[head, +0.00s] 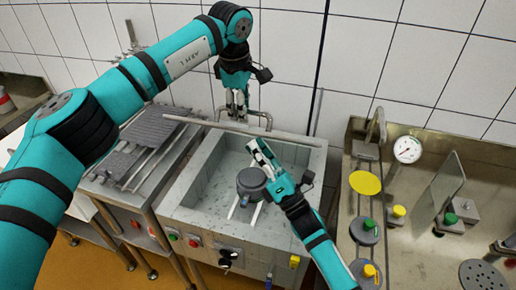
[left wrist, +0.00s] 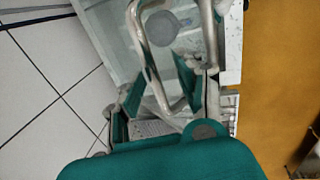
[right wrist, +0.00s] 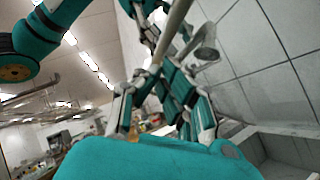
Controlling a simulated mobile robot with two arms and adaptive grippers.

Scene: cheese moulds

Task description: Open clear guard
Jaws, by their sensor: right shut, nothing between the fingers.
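The clear guard's panel is hard to make out; a long pale bar (head: 290,137), which may be its edge, crosses above the back of the grey basin (head: 190,213). In the right wrist view the bar (right wrist: 174,32) runs diagonally past my right fingers. My right gripper (head: 257,147) is shut and empty, over the basin and just below the bar. My left gripper (head: 238,108) has its fingers apart, behind the basin by a bent metal pipe (head: 268,120). In the left wrist view the pipe (left wrist: 140,35) shows around and between the fingers; contact is unclear.
A round grey lidded part (head: 252,181) on pale legs sits in the basin. Buttons line the basin's front. A ribbed grey rack (head: 150,130) stands left. On the right, a metal counter (head: 408,255) holds a gauge (head: 407,149), a yellow disc (head: 365,183) and weights. The tiled wall is close behind.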

